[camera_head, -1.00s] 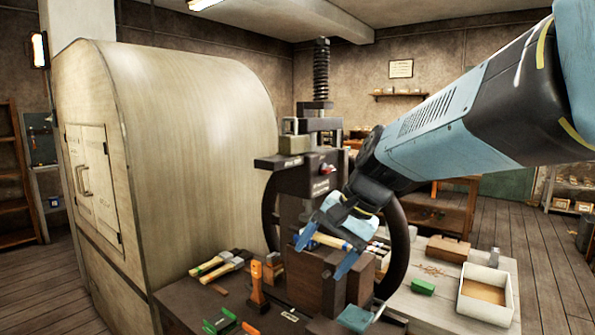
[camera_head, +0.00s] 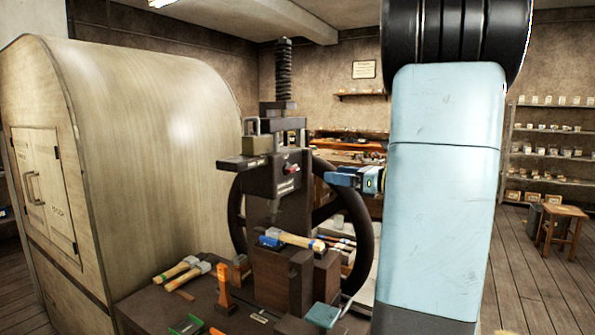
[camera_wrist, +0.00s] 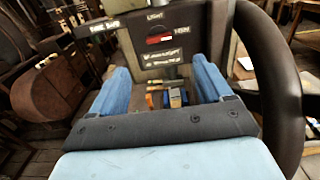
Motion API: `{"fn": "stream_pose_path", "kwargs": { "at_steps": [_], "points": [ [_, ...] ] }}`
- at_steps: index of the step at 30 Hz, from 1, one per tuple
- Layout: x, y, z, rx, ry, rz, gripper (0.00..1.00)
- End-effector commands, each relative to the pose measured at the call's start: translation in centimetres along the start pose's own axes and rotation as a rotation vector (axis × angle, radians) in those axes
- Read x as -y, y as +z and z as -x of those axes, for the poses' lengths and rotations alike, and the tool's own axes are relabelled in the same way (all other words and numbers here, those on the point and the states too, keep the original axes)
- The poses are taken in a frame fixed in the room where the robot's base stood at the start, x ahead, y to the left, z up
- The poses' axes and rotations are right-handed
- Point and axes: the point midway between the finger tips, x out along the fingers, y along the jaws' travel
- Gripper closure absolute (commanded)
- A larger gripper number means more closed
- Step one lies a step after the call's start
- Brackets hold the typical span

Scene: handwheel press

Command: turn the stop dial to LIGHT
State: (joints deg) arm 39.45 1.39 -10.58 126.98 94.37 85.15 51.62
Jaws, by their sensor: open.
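The stop dial (camera_head: 291,168) is a small dark knob with a red mark on the front of the press head (camera_head: 262,178). In the wrist view the dial (camera_wrist: 159,39) lies ahead, between and beyond my fingers. "LIGHT" is printed above it and "HEAVY" to its right. Its red bar lies roughly level; which end is the pointer I cannot tell. My gripper (camera_head: 332,180) is to the right of the dial in the head view, apart from it. In the wrist view its two blue fingers (camera_wrist: 160,84) are spread wide with nothing held.
The dark handwheel (camera_head: 366,230) rises close beside my gripper, at the right in the wrist view. A hammer (camera_head: 290,240) lies on the blocks below the press head. More hammers (camera_head: 183,270) and an orange-handled tool (camera_head: 224,290) are on the bench. A large cabinet (camera_head: 150,130) stands left.

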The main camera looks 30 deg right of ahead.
Motion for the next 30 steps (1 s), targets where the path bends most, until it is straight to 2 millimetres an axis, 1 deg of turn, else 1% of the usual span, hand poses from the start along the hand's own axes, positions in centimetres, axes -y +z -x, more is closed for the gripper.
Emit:
{"fn": "stream_pose_path", "kwargs": {
  "at_steps": [5,15,21,25,30],
  "points": [
    [-0.1,0.0,-2.3,-0.001,0.005,0.001,0.21],
    [-0.2,-0.1,-8.4,-0.003,0.005,0.001,0.21],
    [-0.2,-0.1,-11.4,-0.003,0.004,0.001,0.21],
    [-0.2,-0.1,-12.6,-0.003,0.004,0.003,0.21],
    [-0.1,-0.1,-13.4,-0.004,0.002,0.003,0.21]
  ]
}}
